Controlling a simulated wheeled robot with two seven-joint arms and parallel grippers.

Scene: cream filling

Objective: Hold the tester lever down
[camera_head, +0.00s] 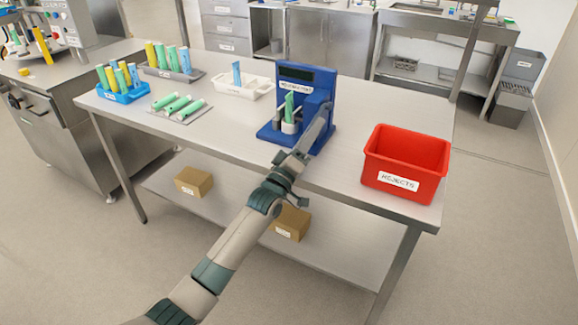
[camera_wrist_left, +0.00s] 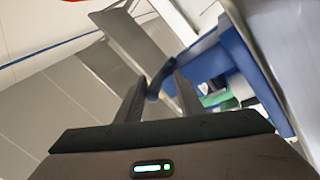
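The blue tester (camera_head: 308,82) stands near the table's front edge. A green tube (camera_head: 289,106) is upright in its white holder (camera_head: 289,127). A grey bar that looks like the tester lever (camera_head: 317,128) slants down at the tester's right front. My left gripper (camera_head: 300,154) is at the bar's lower end. In the left wrist view the fingers of my left gripper (camera_wrist_left: 160,78) are apart, with a narrow blue piece (camera_wrist_left: 153,96) showing between the tips; whether they touch it is unclear. The tester's blue body (camera_wrist_left: 205,62) is to the right there. My right gripper is not in view.
A red rejects bin (camera_head: 405,160) stands right of the tester. A white tray (camera_head: 243,88), a blue rack (camera_head: 123,94) and a grey rack (camera_head: 174,73) with tubes are to the left. Green tubes (camera_head: 178,105) lie on a mat. Boxes (camera_head: 194,181) sit on the lower shelf.

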